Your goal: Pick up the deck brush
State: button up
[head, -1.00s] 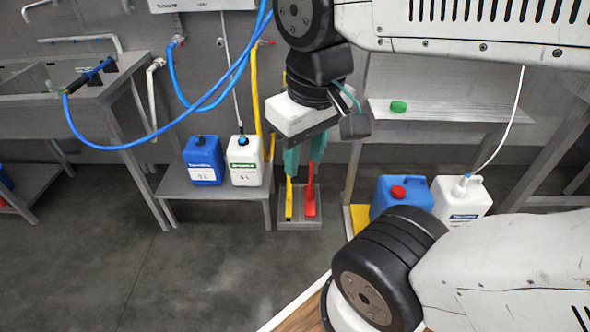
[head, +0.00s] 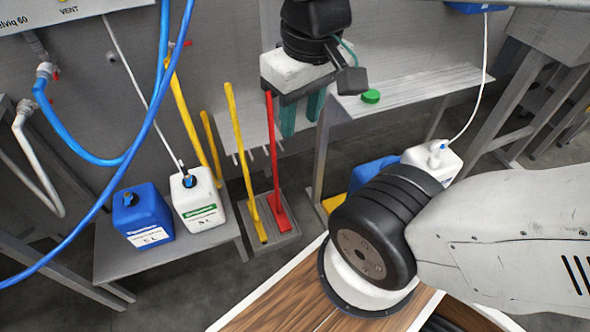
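A low grey stand (head: 284,240) on the floor holds two upright long-handled tools, one yellow (head: 240,150) and one red (head: 274,165). Their lower ends are small, and I cannot tell which one is the deck brush. My gripper (head: 302,122) hangs above and to the right of the stand, its two teal fingers pointing down. The fingers are apart with nothing seen between them. The top of the red handle shows just left of the left finger; I cannot tell whether they touch.
A low bench left of the stand carries a blue jug (head: 142,215) and a white jug (head: 197,200). More yellow poles (head: 182,108) lean behind it. A metal shelf (head: 420,88) with a green lid (head: 371,96) stands right. Blue hoses (head: 140,130) hang at left.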

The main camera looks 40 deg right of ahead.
aim_at(284, 225)
jog(key=z, duration=0.35)
jog(key=i, duration=0.55)
jog(key=z, duration=2.3)
jog(key=k, duration=1.65)
jog(key=u, duration=0.5)
jog(key=i, duration=0.85)
jog(key=z, duration=0.15)
